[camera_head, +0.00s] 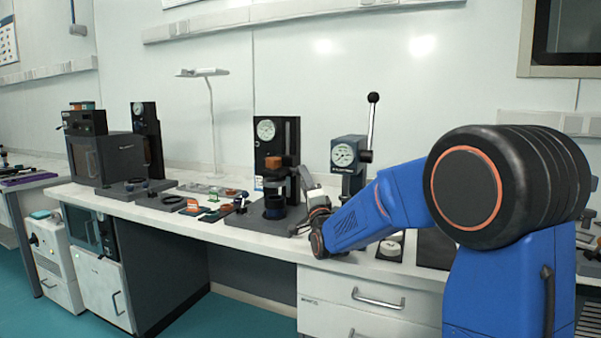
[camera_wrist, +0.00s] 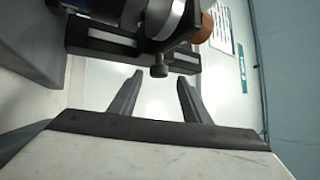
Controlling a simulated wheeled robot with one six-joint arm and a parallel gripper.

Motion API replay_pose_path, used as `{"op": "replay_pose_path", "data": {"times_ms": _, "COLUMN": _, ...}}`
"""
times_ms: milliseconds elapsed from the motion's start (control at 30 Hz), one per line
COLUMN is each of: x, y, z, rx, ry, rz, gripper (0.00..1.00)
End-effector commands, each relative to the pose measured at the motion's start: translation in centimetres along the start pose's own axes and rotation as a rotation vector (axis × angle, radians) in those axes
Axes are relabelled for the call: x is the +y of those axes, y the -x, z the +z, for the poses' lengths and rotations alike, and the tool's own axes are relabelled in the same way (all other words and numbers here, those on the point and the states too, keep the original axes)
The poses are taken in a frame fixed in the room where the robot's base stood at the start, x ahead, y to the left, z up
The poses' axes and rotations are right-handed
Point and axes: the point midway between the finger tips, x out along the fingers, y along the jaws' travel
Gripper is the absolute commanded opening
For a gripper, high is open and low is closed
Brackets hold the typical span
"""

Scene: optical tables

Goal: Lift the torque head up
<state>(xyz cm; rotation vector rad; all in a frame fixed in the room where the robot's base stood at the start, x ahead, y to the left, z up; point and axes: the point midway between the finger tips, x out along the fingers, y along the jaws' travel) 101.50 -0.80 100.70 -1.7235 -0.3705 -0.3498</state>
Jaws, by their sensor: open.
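The torque tester (camera_head: 268,150) stands on the bench with a round dial and a dark upright column. What appears to be its torque head (camera_head: 276,172) sits partway up the column, with an orange part on top, above a dark cylindrical fixture (camera_head: 275,206). In the wrist view the dark head (camera_wrist: 105,40) crosses the top, with a small screw knob (camera_wrist: 158,69) under it and an orange knob (camera_wrist: 205,28) behind. My gripper (camera_wrist: 160,82) is open and empty. Its fingertips point at the head, just below the screw knob in the picture. Contact cannot be told. In the head view my gripper (camera_head: 308,195) is right of the tester, partly hidden.
A second gauge press (camera_head: 345,160) with a tall lever stands close behind my arm. A lamp (camera_head: 210,100) stands behind.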

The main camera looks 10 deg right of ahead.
Motion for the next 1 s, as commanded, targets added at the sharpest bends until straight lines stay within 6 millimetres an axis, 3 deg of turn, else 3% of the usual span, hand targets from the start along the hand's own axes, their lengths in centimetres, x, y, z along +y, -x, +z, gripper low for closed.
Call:
{"op": "replay_pose_path", "data": {"times_ms": 333, "x": 0.3, "y": -4.7, "z": 0.1, "rx": 0.0, "ry": 0.0, "rz": 0.0, "gripper": 0.44}}
{"op": "replay_pose_path", "data": {"times_ms": 767, "x": 0.3, "y": -5.6, "z": 0.1, "rx": 0.0, "ry": 0.0, "rz": 0.0, "gripper": 0.44}}
{"op": "replay_pose_path", "data": {"times_ms": 933, "x": 0.3, "y": -5.6, "z": 0.1, "rx": 0.0, "ry": -0.001, "rz": 0.0, "gripper": 0.05}}
{"op": "replay_pose_path", "data": {"times_ms": 1000, "x": 0.3, "y": -5.5, "z": 0.1, "rx": 0.0, "ry": -0.001, "rz": 0.0, "gripper": 0.0}}
